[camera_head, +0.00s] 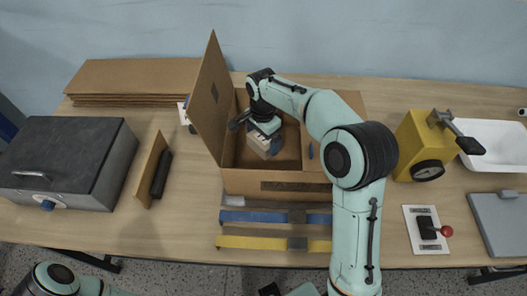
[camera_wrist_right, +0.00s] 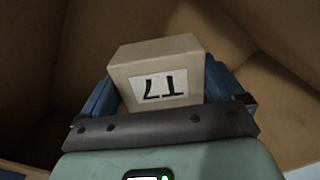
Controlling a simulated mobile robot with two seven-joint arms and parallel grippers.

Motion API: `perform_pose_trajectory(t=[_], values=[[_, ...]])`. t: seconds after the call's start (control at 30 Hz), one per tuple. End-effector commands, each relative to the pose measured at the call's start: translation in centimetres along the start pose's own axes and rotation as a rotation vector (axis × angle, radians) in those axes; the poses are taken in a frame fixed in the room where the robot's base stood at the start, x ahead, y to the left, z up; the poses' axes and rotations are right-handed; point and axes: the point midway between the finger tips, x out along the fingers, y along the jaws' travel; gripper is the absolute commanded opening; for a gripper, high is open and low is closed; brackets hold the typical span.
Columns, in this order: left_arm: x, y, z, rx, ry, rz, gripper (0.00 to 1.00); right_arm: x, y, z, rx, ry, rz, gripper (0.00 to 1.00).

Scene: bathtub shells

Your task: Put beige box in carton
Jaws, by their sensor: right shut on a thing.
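The beige box (camera_head: 259,145) is held inside the open carton (camera_head: 272,187). In the right wrist view the beige box (camera_wrist_right: 160,67) shows a white label with dark marks, and brown cardboard walls surround it. My right gripper (camera_head: 264,131) reaches down into the carton and is shut on the beige box; its fingers also show either side of the box in the right wrist view (camera_wrist_right: 160,90). Whether the box touches the carton floor cannot be told. The carton's left flap (camera_head: 211,95) stands up. Only a part of my left arm shows at the lower left; its gripper is out of view.
Flat cardboard sheets (camera_head: 130,80) lie at the back left. A dark grey case (camera_head: 75,160) and a brown angled piece (camera_head: 150,170) stand left of the carton. Blue and yellow strips (camera_head: 262,242) lie in front. A yellow device (camera_head: 422,145) and a white basin (camera_head: 497,145) stand right.

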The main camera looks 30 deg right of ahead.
Motion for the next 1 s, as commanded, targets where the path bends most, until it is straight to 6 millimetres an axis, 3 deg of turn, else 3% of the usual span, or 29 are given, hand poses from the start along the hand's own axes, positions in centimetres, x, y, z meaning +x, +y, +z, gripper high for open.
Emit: perform_pose_trajectory(t=[0.17, 0.43, 0.9, 0.93, 1.0], values=[[0.2, -0.1, 0.1, 0.0, -0.001, 0.0, 0.43, 1.4, 0.0, 0.0, 0.0, 0.0, 0.001, 0.56], [0.7, -0.3, 0.3, -0.001, -0.004, -0.001, 0.43, 5.8, 0.0, 0.0, 0.0, 0.0, 0.001, 0.56], [0.9, -0.5, 0.3, -0.002, -0.005, -0.002, 0.43, 6.6, 0.0, 0.0, 0.0, 0.0, -0.001, 0.56], [0.9, -0.4, 0.3, -0.002, -0.005, -0.002, 0.43, 6.6, 0.0, 0.0, 0.0, 0.0, -0.001, 1.0], [0.9, -0.4, 0.3, -0.002, -0.005, -0.002, 0.43, 6.5, 0.0, 0.0, 0.0, 0.0, -0.001, 1.0]])
